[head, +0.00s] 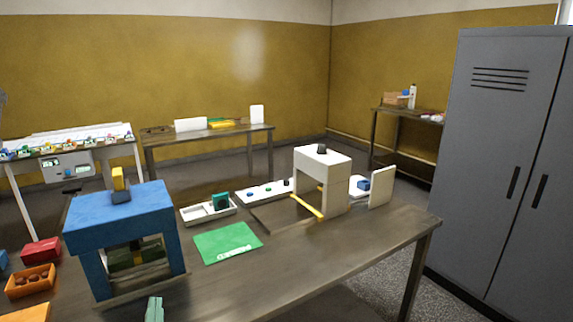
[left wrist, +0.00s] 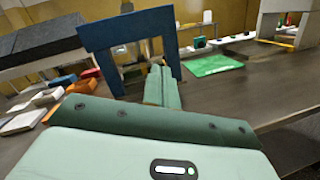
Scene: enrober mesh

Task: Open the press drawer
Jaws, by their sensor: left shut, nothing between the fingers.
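A blue press-like frame (head: 118,212) stands at the left of the bench, with a yellow and dark handle (head: 120,185) on top. A dark olive-green block shows inside its opening (head: 138,255); I cannot tell whether it is a drawer. The frame also shows in the left wrist view (left wrist: 128,28). My left gripper (head: 154,308) is shut and empty, in front of the frame. In the left wrist view its green fingers (left wrist: 162,86) point toward the frame's opening; contact cannot be told. A white press-like machine (head: 322,180) with a yellow bar (head: 307,206) stands further right. My right gripper is not in view.
A green mat (head: 228,243) lies between the two machines. White trays (head: 208,214) stand behind it. Orange (head: 30,282) and red (head: 41,250) bins are at the left. The bench's (head: 320,250) front right is clear. Grey lockers (head: 505,170) stand at the right.

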